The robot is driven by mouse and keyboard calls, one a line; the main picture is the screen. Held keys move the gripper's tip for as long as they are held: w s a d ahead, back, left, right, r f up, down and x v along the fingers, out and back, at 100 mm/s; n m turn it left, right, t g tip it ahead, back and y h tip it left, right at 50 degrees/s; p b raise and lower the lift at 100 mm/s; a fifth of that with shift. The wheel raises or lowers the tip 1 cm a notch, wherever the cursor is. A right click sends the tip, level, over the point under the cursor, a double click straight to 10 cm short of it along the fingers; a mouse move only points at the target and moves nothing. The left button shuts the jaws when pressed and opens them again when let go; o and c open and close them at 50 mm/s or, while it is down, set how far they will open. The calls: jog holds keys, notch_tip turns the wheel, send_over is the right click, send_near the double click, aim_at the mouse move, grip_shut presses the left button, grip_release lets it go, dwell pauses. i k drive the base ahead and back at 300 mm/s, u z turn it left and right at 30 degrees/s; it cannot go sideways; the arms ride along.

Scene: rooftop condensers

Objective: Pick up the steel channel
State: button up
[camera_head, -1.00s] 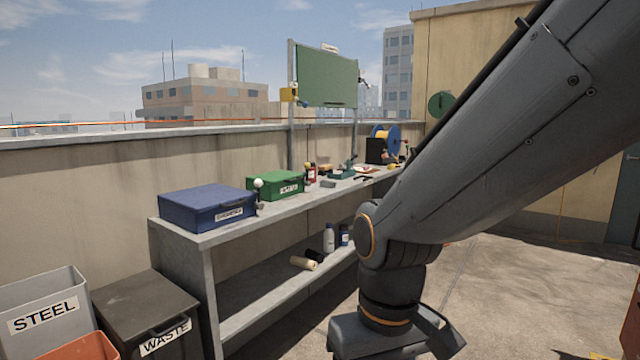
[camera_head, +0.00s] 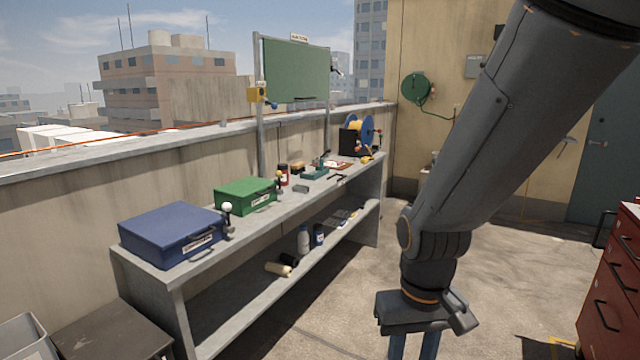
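I cannot make out a steel channel for certain in this view. A small grey piece (camera_head: 302,188) lies on the bench top, too small to tell what it is. My gripper (camera_head: 412,347) hangs down at the bottom centre, in front of the bench and apart from it. Two blue finger-like parts show below its grey body with a gap between them. Their tips are cut off by the frame's lower edge, so I cannot see whether anything is between them.
The long bench (camera_head: 190,271) along the wall carries a blue case (camera_head: 172,235), a green case (camera_head: 246,195) and a spool (camera_head: 361,131). Bottles (camera_head: 304,240) stand on its lower shelf. A red drawer cabinet (camera_head: 612,290) is at right. Open floor lies between.

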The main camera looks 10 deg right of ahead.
aim_at(297, 188)
jog(key=z, duration=0.15)
jog(key=i, duration=1.95)
jog(key=u, duration=0.4)
jog(key=i, duration=1.2)
jog(key=u, duration=0.3)
